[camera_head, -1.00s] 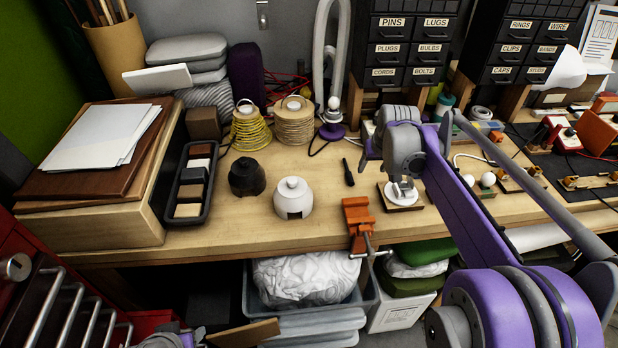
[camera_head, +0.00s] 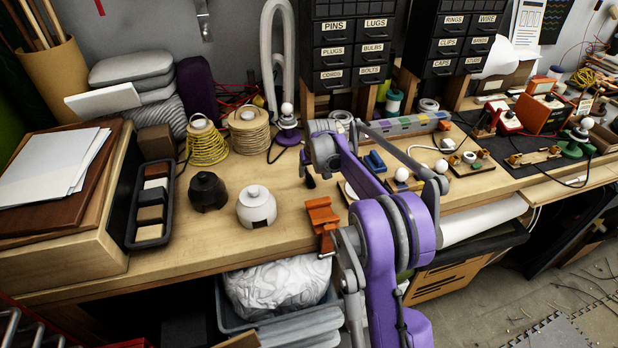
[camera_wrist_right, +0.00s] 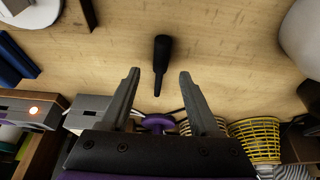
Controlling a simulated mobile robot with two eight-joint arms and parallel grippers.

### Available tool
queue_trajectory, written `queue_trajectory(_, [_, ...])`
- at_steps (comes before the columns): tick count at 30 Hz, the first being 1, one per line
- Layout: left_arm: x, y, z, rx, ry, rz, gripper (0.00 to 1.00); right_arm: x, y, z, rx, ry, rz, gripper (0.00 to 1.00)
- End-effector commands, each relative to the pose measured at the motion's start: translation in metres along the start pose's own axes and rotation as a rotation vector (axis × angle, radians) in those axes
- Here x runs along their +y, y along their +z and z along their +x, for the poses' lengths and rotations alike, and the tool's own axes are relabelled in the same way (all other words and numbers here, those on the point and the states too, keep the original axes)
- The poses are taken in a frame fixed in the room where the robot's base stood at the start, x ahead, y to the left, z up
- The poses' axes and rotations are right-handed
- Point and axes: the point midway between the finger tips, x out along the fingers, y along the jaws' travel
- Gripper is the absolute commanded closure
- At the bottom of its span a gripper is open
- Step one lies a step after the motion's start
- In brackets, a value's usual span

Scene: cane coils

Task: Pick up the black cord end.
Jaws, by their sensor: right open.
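The black cord end (camera_wrist_right: 162,58) is a short dark rod that lies on the wooden bench top in the right wrist view. Its thin tip points down the picture, between my right fingertips. In the head view the black cord end (camera_head: 310,181) shows just below the front of my right wrist, partly hidden by it. My right gripper (camera_wrist_right: 160,74) is open, with one finger on each side of the cord end's lower part and nothing held. I cannot tell how high the fingers are above the bench. My left gripper is not in view.
A black pot (camera_head: 208,193) and a white pot (camera_head: 256,207) stand left of the cord end. An orange clamp (camera_head: 322,213) is at the bench's front edge. Coils of yellow (camera_head: 207,146) and tan cane (camera_head: 249,134) and a purple-based stand (camera_head: 288,135) are behind.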

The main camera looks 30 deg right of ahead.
Motion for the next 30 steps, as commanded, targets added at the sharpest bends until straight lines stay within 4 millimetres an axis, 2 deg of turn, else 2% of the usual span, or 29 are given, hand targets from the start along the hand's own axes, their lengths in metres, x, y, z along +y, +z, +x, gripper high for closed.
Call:
queue_trajectory(3, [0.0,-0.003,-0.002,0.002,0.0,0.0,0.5,0.0,0.0,0.017,0.001,0.0,0.0,0.38])
queue_trajectory(6, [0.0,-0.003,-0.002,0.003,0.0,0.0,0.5,0.0,0.0,0.026,0.001,0.0,0.0,0.38])
queue_trajectory(14, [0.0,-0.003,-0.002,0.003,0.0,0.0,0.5,0.0,0.001,0.028,0.0,0.0,0.0,0.38])
queue_trajectory(24, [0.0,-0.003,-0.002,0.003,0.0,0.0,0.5,0.0,0.001,0.028,0.0,0.0,0.0,0.99])
queue_trajectory(30, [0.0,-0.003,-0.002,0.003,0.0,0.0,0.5,0.0,0.001,0.028,0.0,0.0,0.0,1.0])
